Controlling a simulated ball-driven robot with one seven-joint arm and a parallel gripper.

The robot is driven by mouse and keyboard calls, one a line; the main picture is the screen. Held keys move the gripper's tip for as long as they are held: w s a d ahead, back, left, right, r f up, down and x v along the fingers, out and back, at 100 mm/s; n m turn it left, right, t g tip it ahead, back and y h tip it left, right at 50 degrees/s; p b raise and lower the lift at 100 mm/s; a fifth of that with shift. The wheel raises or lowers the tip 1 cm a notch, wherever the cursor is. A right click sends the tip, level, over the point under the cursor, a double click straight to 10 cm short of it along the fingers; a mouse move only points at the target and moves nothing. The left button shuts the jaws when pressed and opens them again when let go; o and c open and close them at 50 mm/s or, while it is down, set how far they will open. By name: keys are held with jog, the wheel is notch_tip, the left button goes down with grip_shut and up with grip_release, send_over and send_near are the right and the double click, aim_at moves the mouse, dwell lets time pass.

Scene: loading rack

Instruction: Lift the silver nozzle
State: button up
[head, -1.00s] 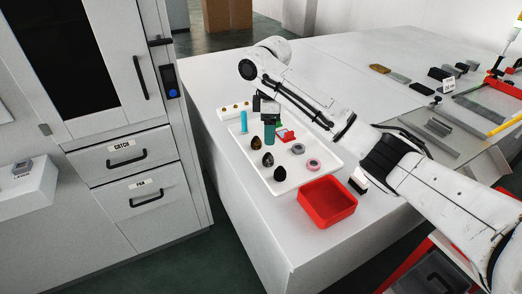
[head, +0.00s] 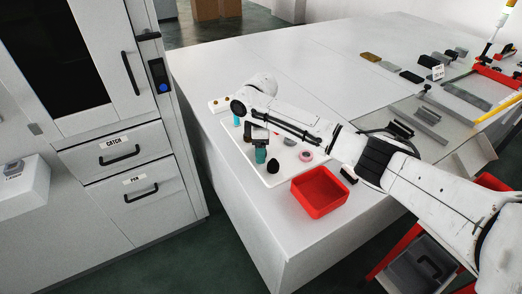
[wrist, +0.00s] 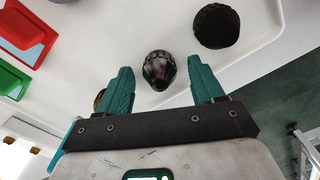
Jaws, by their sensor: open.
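The silver nozzle (wrist: 158,70) looks dark and mirror-like in the wrist view, standing on the white tray (wrist: 110,35). My gripper (wrist: 160,73) is open, with one teal finger on each side of the nozzle and visible gaps between. In the head view my gripper (head: 261,155) is low over the tray (head: 287,166) and hides the nozzle. A black nozzle (wrist: 216,26) stands beyond the right finger; it also shows in the head view (head: 273,167). A brass nozzle (wrist: 98,100) is partly hidden behind the left finger.
A red bin (head: 320,191) stands at the tray's near right. Red (wrist: 28,35) and green (wrist: 12,80) parts lie on the tray's left in the wrist view. A pink-rimmed ring (head: 305,155) is on the tray.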

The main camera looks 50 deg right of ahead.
jog(key=shift+f, duration=0.1)
jog(key=shift+c, duration=0.2)
jog(key=c, duration=1.1)
jog(key=shift+r+b, duration=0.3)
jog(key=shift+r, duration=0.4)
jog(key=shift+s+d+r+p, duration=0.55)
jog(key=shift+s+d+r, duration=1.1)
jog(key=shift+r, duration=0.8)
jog(key=shift+s+d+r+p, duration=0.6)
jog(key=shift+s+d+r, duration=0.7)
jog(key=shift+s+r, duration=0.95)
jog(key=shift+s+d+r+p, duration=0.55)
jog(key=shift+s+d+r, duration=1)
jog(key=shift+r, duration=1.15)
